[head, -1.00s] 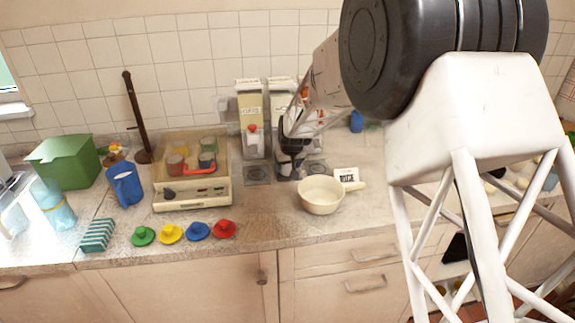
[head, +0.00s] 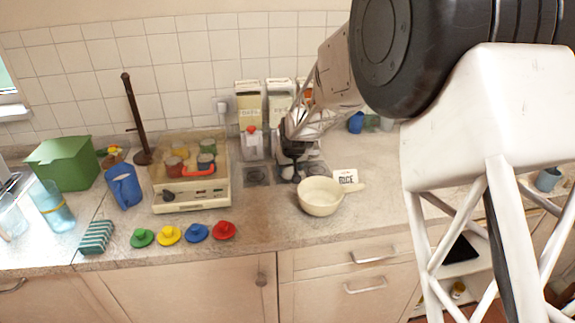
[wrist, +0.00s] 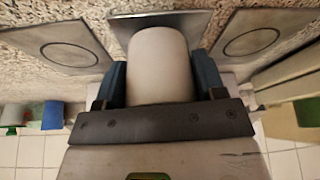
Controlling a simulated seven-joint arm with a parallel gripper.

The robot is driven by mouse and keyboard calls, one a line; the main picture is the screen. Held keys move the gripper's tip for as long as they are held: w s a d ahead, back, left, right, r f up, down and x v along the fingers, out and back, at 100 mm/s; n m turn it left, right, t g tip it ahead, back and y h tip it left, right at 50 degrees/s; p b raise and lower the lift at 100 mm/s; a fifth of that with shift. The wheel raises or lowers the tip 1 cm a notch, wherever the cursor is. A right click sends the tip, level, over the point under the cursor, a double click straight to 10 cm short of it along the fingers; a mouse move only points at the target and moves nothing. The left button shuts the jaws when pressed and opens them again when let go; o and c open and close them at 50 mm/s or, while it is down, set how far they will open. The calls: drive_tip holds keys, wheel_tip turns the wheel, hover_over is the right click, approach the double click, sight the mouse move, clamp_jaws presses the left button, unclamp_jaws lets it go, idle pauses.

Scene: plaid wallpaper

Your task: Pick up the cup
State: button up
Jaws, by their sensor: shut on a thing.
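A pale, plain cylindrical cup (wrist: 159,62) fills the upper middle of the wrist view. My gripper (wrist: 160,82) has a dark blue finger on each side of it, shut on its sides. In the head view my gripper (head: 291,170) is low over the back of the counter, behind the cream pan (head: 318,197). The cup cannot be made out clearly there. Whether its base touches the surface cannot be told.
Flat dark square plates (head: 257,175) lie around the gripper. Cartons (head: 250,104) and a red-topped bottle (head: 252,142) stand behind and left. A toy-like box (head: 192,200), blue jug (head: 124,187) and coloured lids (head: 197,232) are left. The front counter is mostly clear.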

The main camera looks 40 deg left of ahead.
drive_tip(key=shift+s+d, duration=0.75)
drive_tip(key=shift+d, duration=0.3)
drive_tip(key=shift+s+d, duration=0.75)
drive_tip(key=shift+d, duration=0.25)
drive_tip(key=shift+s+d+r, duration=0.1)
drive_tip(key=shift+r, duration=0.15)
wheel_tip(320, 180, up, 13)
drive_tip(key=shift+r, duration=0.15)
idle(0.7)
drive_tip(key=w+d+f, duration=0.2)
drive_tip(key=d, duration=0.4)
drive_tip(key=w+d+f, duration=0.2)
drive_tip(key=d, duration=0.4)
drive_tip(key=w+d+f, duration=0.2)
drive_tip(key=w+d, duration=0.1)
drive_tip(key=d, duration=0.4)
drive_tip(key=shift+w+f, duration=0.1)
drive_tip(key=shift+f, duration=0.3)
